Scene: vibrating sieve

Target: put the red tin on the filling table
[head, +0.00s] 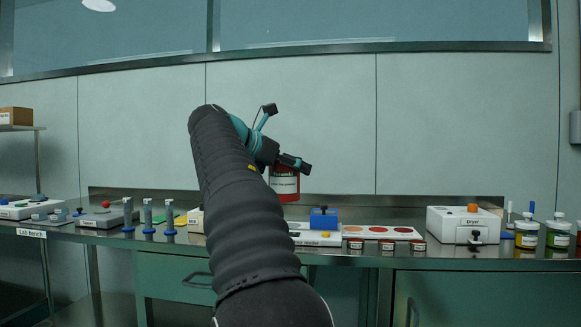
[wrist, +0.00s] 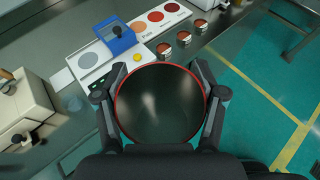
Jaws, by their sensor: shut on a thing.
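In the wrist view I look down on the tin (wrist: 160,103), a dark round top with a red rim. My gripper (wrist: 160,100) is shut on it, one finger on each side. In the head view my arm hides part of the gripper (head: 290,163) and of the bench. I cannot make out a filling table in either view.
A colour reader (head: 318,238) with a blue block stands below the tin, beside a colour-swatch card (head: 378,232) and small red pots (head: 387,247). A white dryer (head: 464,226) and jars (head: 527,233) stand at right. Green floor (wrist: 245,110) with yellow lines is open beside the bench.

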